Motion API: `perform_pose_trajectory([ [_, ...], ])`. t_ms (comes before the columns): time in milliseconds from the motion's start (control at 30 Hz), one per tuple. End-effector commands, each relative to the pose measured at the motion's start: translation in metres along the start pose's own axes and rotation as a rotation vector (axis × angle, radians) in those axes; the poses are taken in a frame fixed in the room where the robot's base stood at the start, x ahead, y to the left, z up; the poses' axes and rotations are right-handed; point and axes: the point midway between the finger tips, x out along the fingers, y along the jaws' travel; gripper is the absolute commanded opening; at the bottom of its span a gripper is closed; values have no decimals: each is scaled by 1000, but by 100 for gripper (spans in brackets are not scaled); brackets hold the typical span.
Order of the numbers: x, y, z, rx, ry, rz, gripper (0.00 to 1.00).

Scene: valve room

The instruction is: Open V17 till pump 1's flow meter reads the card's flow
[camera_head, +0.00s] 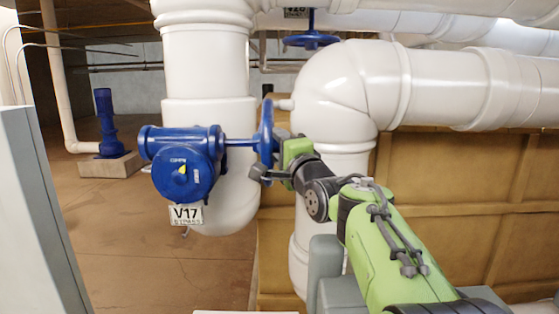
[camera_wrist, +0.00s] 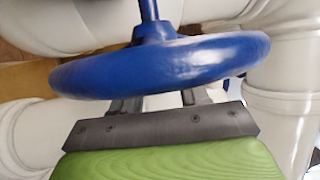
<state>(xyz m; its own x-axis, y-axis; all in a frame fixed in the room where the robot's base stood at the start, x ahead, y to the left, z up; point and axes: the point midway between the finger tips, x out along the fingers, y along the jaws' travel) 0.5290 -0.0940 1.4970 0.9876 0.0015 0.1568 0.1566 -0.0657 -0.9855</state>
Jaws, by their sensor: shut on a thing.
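The blue V17 valve body (camera_head: 183,162) is mounted on a white pipe in the head view, with a white V17 tag (camera_head: 187,215) hanging below it. Its stem runs right to a blue handwheel (camera_head: 267,133), seen edge-on. My gripper (camera_head: 274,160) is at the handwheel's right side. In the wrist view, the handwheel (camera_wrist: 165,66) spans the picture, and my gripper (camera_wrist: 155,100) is shut on its rim. The fingertips are hidden behind the rim. I see no flow meter and no card in either view.
Thick white pipes (camera_head: 440,88) run behind and above the arm. Another blue handwheel (camera_head: 311,40) is above. A brown panelled wall (camera_head: 480,200) stands at right, and a grey cabinet side (camera_head: 38,210) at left. Open floor (camera_head: 120,245) lies at left, with a blue pump-like unit (camera_head: 108,125) farther back.

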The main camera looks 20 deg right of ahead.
Motion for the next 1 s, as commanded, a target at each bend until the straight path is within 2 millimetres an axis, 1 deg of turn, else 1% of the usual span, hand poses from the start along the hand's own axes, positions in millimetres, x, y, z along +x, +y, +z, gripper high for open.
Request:
perform_pose_trajectory([
  [267,1,0,0,3,0,5,0],
  [300,1,0,0,3,0,5,47],
  [433,1,0,0,3,0,5,67],
  [467,1,0,0,2,0,5,69],
  [700,0,0,0,2,0,5,69],
  [767,-4,0,0,1,1,4,69],
  [867,-21,1,0,0,2,2,69],
  [1000,-52,2,-1,1,3,3,69],
])
